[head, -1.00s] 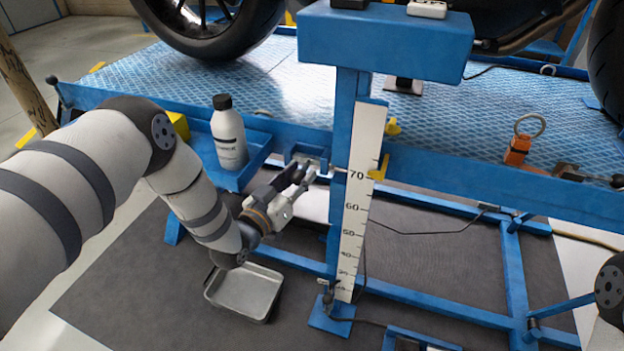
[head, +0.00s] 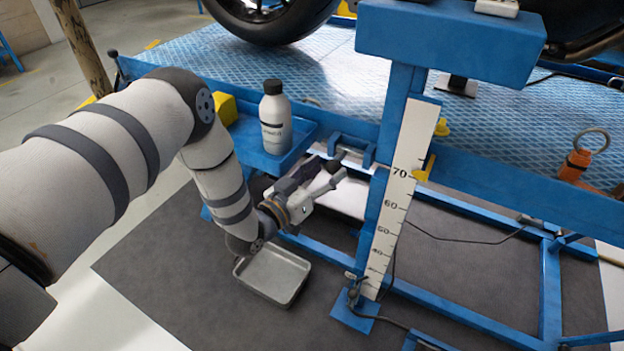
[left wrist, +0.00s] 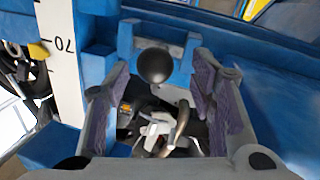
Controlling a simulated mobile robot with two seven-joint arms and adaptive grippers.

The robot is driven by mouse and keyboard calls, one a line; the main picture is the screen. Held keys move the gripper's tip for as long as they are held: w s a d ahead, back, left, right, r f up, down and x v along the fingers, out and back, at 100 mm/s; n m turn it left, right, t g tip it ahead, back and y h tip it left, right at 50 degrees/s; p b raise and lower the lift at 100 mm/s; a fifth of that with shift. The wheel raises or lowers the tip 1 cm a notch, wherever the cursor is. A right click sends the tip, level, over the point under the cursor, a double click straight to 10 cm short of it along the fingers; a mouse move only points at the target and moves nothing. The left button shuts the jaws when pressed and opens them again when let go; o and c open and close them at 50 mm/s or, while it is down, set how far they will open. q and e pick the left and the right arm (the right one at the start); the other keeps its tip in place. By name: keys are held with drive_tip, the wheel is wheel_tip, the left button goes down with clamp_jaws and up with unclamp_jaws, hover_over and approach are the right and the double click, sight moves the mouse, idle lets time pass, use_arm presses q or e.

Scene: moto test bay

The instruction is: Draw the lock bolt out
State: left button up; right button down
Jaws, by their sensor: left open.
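The lock bolt's round black knob (left wrist: 155,65) shows in the left wrist view, in front of a blue bracket (left wrist: 135,38). In the head view the bracket (head: 352,149) is on the blue frame, left of the scale post, and the dark knob (head: 337,160) is small near the fingertips. My left gripper (head: 326,174) is open, just in front of the bracket. In the left wrist view its two padded fingers (left wrist: 162,72) stand apart on either side of the knob, with a gap visible at each side. The bolt's shaft is hidden behind the knob. My right gripper is out of view.
The blue post with its white numbered scale (head: 402,185) stands close right of my left gripper. A bottle (head: 274,120) stands in a blue tray (head: 305,127) behind it. A metal pan (head: 272,278) lies below on the dark mat. An orange ringed piece (head: 574,165) is at right.

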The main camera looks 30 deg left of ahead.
use_arm(q)
drive_tip(key=v, duration=0.9)
drive_tip(key=shift+s+a, duration=0.1)
drive_tip(key=s+d+f+g+y+p, duration=0.15)
drive_tip(key=s+d+f+g, duration=0.25)
drive_tip(key=s+f+g, duration=0.75)
drive_tip(key=s+a+r+g+y+p, duration=0.1)
drive_tip(key=s+g, duration=0.7)
drive_tip(key=s, duration=2.1)
drive_tip(key=shift+s+r+n+g+y+p, duration=0.35)
drive_tip(key=shift+r+n+y+p, duration=0.1)
drive_tip(key=shift+y+p, duration=0.35)
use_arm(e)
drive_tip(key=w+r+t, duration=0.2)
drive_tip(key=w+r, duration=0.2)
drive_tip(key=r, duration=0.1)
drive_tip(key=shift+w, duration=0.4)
use_arm(q)
drive_tip(key=shift+w+a, duration=0.1)
